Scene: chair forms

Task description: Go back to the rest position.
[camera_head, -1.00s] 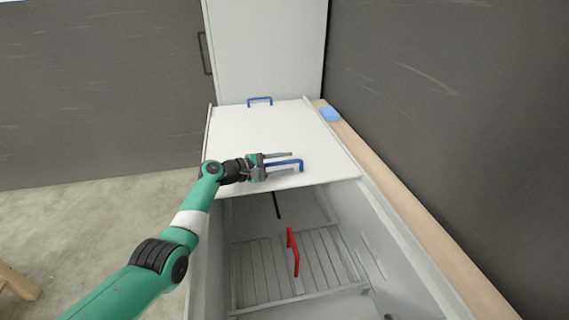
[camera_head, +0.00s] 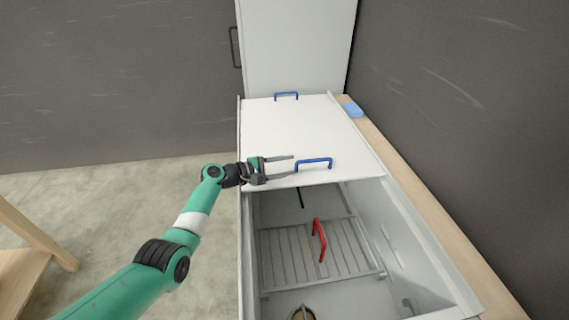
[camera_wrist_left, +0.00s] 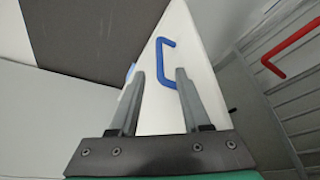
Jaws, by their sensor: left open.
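My left gripper (camera_head: 293,166) is open and empty over the front left of the white lid (camera_head: 290,128). Its fingertips are just left of the lid's front blue handle (camera_head: 314,162). In the left wrist view, the open fingers (camera_wrist_left: 160,78) point toward the blue handle (camera_wrist_left: 161,62), which stands beyond them, not gripped. My right gripper is not in view.
Below the lid's front edge is an open grey bin with a slatted rack (camera_head: 300,252) and a red handle (camera_head: 320,240). A blue block (camera_head: 353,110) lies on the wooden ledge (camera_head: 400,170) at right. A tall white cabinet (camera_head: 296,45) stands behind. Wooden furniture (camera_head: 45,245) is at left.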

